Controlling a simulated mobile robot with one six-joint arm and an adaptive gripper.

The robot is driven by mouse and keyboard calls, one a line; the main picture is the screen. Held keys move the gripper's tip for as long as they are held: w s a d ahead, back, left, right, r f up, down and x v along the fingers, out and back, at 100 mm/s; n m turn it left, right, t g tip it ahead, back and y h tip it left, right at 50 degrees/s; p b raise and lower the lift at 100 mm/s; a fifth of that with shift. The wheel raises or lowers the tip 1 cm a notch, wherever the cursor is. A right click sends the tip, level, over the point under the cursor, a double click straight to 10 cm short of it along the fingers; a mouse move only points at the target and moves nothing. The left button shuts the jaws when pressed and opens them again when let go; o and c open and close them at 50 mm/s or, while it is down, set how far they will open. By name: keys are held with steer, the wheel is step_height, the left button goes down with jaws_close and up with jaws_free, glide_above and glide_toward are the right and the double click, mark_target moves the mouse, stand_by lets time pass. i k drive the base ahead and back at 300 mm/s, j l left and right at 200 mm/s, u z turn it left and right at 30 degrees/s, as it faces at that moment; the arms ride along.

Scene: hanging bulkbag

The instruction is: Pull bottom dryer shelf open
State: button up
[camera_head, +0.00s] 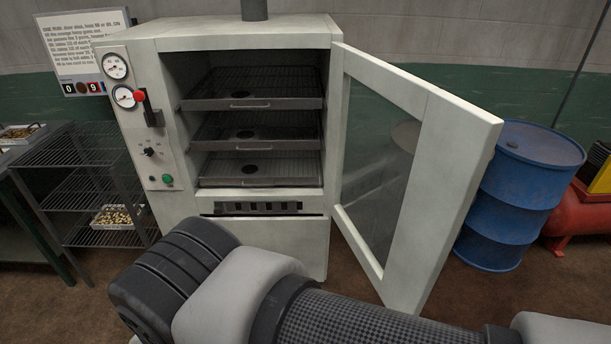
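The white dryer cabinet (240,30) stands ahead with its glass door (400,170) swung open to the right. Inside are a top shelf (250,103), a middle shelf (246,145) and the bottom shelf (257,181). Each shelf has a small handle at its front edge. The bottom shelf's handle (258,183) faces me, and all three shelves sit inside the cabinet. My arm crosses the lower part of the view in front of the dryer. My gripper is not visible, so its distance from the bottom shelf cannot be told.
A wire rack (85,150) with a tray (118,216) of small pieces stands left of the dryer. A blue drum (515,195) and red tank (585,215) stand right of the open door. Brown floor shows between rack and dryer.

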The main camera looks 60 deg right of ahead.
mark_target(248, 174)
steer(key=i+l+z, duration=0.2)
steer(key=z, duration=0.25)
steer(key=i+l+z, duration=0.1)
steer(key=z, duration=0.4)
steer(key=i+z, duration=0.3)
steer(key=z, duration=0.15)
steer(key=i+z, duration=0.2)
steer(key=z, duration=0.3)
steer(key=i+j+z, duration=0.2)
steer(key=z, duration=0.25)
steer(key=i+u, duration=0.2)
steer(key=u, duration=0.2)
steer(key=i+l+u, duration=0.15)
steer(key=u, duration=0.3)
steer(key=i+l+u, duration=0.1)
steer(key=u, duration=0.3)
steer(key=l+u, duration=0.15)
steer(key=u, duration=0.55)
